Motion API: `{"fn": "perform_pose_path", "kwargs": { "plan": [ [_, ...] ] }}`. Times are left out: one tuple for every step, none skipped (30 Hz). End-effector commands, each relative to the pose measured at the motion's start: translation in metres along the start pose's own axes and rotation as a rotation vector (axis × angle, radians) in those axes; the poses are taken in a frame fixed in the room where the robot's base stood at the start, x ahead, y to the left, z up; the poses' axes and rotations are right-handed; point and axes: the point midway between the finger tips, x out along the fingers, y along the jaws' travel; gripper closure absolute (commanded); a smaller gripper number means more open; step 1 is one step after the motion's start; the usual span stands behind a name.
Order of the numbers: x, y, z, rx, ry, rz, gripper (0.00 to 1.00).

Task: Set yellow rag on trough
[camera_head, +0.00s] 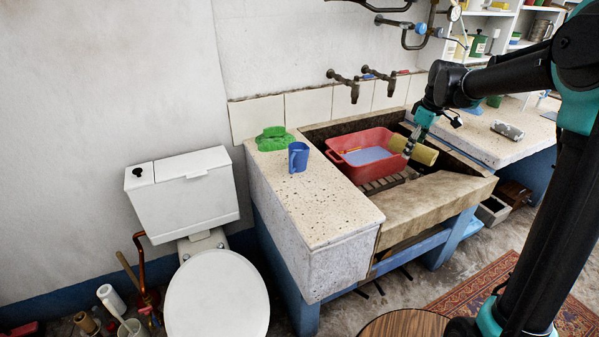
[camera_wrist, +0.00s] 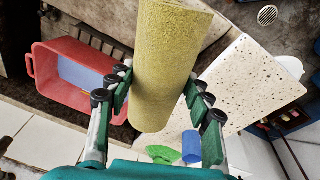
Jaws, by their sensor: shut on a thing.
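The yellow rag (camera_wrist: 168,62) is a rolled cylinder held between the fingers of my gripper (camera_wrist: 158,98). In the head view the rag (camera_head: 424,154) hangs in the air over the right part of the stone trough (camera_head: 440,200), just right of the red basin. My gripper (camera_head: 409,146) is shut on the rag there. The trough has a speckled pale ledge (camera_head: 325,215) on its left, which also shows in the wrist view (camera_wrist: 262,80). Part of the trough's inside is hidden by the basin.
A red basin (camera_head: 346,160) with blue contents sits in the trough. A blue mug (camera_head: 298,157) and a green cloth-like item (camera_head: 271,140) stand at the ledge's back. The ledge's front is clear. Taps (camera_head: 350,84) stick out from the wall above. A toilet (camera_head: 215,290) stands left.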

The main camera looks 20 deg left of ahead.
Motion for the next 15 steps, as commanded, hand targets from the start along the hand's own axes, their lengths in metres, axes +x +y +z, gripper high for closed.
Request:
{"fn": "perform_pose_path", "kwargs": {
  "plan": [
    [-0.006, -0.023, -0.021, -0.119, 0.008, 0.002, 0.84],
    [-0.009, -0.036, -0.033, -0.193, 0.014, 0.004, 0.84],
    [-0.014, -0.054, -0.047, -0.294, 0.024, 0.005, 0.84],
    [-0.018, -0.068, -0.058, -0.371, 0.034, 0.007, 0.84],
    [-0.022, -0.082, -0.068, -0.448, 0.044, 0.009, 0.84],
    [-0.027, -0.101, -0.081, -0.549, 0.060, 0.010, 0.84],
    [-0.030, -0.115, -0.089, -0.622, 0.072, 0.011, 0.84],
    [-0.034, -0.128, -0.098, -0.695, 0.085, 0.012, 0.84],
    [-0.039, -0.146, -0.107, -0.785, 0.104, 0.012, 0.84],
    [-0.043, -0.159, -0.113, -0.848, 0.118, 0.011, 0.84],
    [-0.046, -0.171, -0.119, -0.908, 0.131, 0.011, 0.84],
    [-0.050, -0.185, -0.126, -0.981, 0.150, 0.011, 0.84],
    [-0.053, -0.195, -0.130, -1.029, 0.163, 0.010, 0.84],
    [-0.055, -0.204, -0.133, -1.073, 0.174, 0.008, 0.84],
    [-0.058, -0.215, -0.137, -1.123, 0.188, 0.007, 0.84]
  ]
}}
